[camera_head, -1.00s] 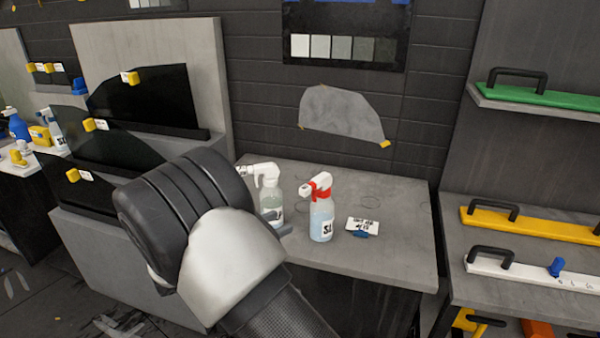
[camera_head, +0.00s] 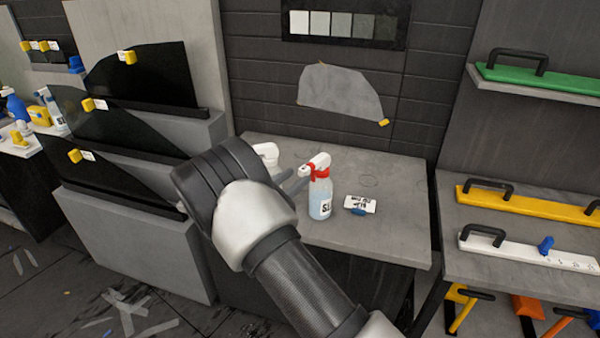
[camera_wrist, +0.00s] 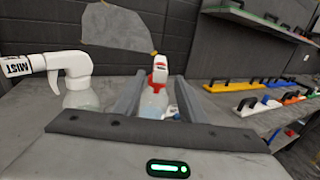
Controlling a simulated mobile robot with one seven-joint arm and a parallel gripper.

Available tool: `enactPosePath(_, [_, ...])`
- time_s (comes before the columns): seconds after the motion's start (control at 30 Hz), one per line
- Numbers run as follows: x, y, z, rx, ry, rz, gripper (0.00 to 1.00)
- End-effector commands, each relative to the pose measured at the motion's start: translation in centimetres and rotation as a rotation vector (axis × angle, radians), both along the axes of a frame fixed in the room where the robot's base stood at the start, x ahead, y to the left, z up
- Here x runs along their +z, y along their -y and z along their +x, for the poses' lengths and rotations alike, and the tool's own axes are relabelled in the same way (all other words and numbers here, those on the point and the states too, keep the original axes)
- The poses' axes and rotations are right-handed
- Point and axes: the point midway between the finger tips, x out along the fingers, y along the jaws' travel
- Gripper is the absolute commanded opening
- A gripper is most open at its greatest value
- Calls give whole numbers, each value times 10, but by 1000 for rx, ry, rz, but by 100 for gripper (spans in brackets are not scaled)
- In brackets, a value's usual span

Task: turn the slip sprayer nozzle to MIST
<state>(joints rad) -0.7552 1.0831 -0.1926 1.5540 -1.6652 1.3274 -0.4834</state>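The slip sprayer (camera_head: 320,198), a clear bottle of pale blue liquid with a red collar, white head and a partly readable label, stands upright on the grey bench (camera_head: 390,240). Its nozzle points left in the head view. In the wrist view the slip sprayer (camera_wrist: 154,104) shows between and beyond my fingers, nozzle toward the camera; its setting is unreadable. My gripper (camera_head: 292,182) is open and empty, close to it; contact cannot be told. A second sprayer with a white head (camera_wrist: 70,66) stands left of my fingers, its nozzle marked MIST; my arm mostly hides it in the head view.
A small card in a blue holder (camera_head: 361,204) lies right of the slip sprayer. Dark glass panes (camera_head: 140,80) stand in racks at left. A shelf at right holds yellow (camera_head: 530,207) and white handled bars (camera_head: 540,253).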

Motion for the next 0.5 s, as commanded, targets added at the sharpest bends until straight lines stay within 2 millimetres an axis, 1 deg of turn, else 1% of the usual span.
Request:
enactPosePath(0.03, [1,7,6,-3,0,0,38])
enactPosePath(0.2, [0,18,20,-1,0,0,38])
enactPosePath(0.33, [0,21,24,0,1,1,38])
enactPosePath(0.5, [0,21,25,0,0,1,38])
